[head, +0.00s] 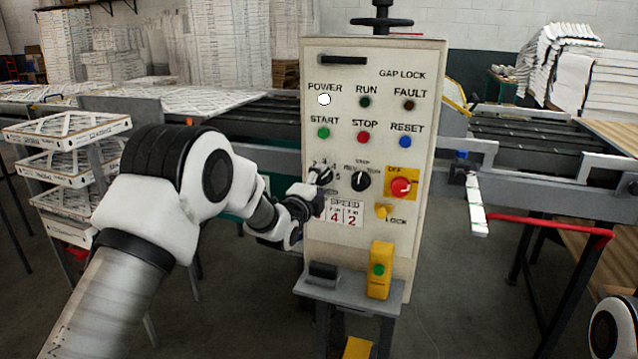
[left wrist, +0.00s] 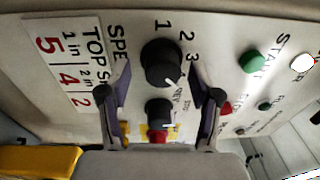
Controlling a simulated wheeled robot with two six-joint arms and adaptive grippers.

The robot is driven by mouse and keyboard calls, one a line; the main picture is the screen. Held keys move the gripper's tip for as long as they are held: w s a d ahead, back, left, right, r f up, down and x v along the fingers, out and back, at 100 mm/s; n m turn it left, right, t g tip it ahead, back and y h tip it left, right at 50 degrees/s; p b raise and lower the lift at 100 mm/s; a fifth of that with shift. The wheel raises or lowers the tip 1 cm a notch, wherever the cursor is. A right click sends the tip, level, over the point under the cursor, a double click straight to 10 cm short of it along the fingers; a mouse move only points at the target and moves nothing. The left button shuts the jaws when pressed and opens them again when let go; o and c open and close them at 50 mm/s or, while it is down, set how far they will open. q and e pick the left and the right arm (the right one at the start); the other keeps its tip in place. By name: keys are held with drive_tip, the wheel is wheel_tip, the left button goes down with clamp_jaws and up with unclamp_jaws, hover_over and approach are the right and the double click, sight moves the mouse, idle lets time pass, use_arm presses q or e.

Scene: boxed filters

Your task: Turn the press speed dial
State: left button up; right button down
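The press speed dial (head: 325,175) is a round black knob at the left of the light control panel (head: 428,120). My left gripper (head: 310,192) is close in front of the panel at the dial. In the left wrist view its two fingers (left wrist: 160,80) are spread apart, with the dial between the fingertips in the picture. I cannot tell whether they touch it. My right gripper is out of view.
A second black knob (head: 361,181) is just right of the dial, then a red emergency button (head: 401,187) on yellow. Start (head: 323,133), stop (head: 363,137) and reset (head: 405,141) buttons sit above. A yellow button box (head: 380,270) juts out below.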

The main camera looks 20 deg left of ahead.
use_arm(q)
drive_tip(key=s+a, duration=0.1)
drive_tip(key=s, duration=1.1)
drive_tip(key=shift+f, duration=0.3)
drive_tip(key=shift+a, duration=0.1)
